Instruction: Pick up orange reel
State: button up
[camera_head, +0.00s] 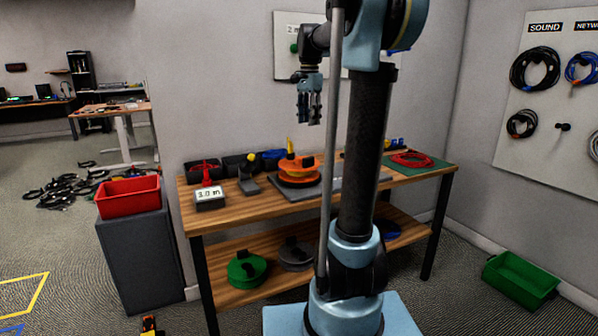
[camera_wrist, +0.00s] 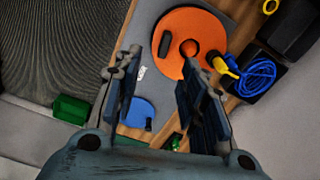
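The orange reel (camera_head: 298,172) lies on the wooden workbench (camera_head: 252,205), on a grey board. In the wrist view the orange reel (camera_wrist: 190,38) shows as a large orange disc with a dark handle, beyond my gripper's fingers. My gripper (camera_head: 309,108) hangs above the bench, well above the reel and apart from it. In the wrist view my gripper (camera_wrist: 164,92) has its two fingers spread with a gap between them. Nothing is held between the fingers.
A display box (camera_head: 210,198) and black bins stand left of the reel. A red cable coil (camera_head: 410,159) lies on a green mat at the right. A green reel (camera_head: 247,270) sits on the lower shelf. A red bin (camera_head: 128,198) stands left of the bench.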

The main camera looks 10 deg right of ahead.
jog(key=w, duration=0.2)
send_near(308, 158)
jog(key=shift+m, duration=0.4)
jog(key=f, duration=0.2)
jog(key=w+f, duration=0.1)
jog(key=f, duration=0.2)
jog(key=shift+w, duration=0.1)
jog(key=shift+d+f, duration=0.1)
jog(key=shift+f, duration=2.6)
grip_shut()
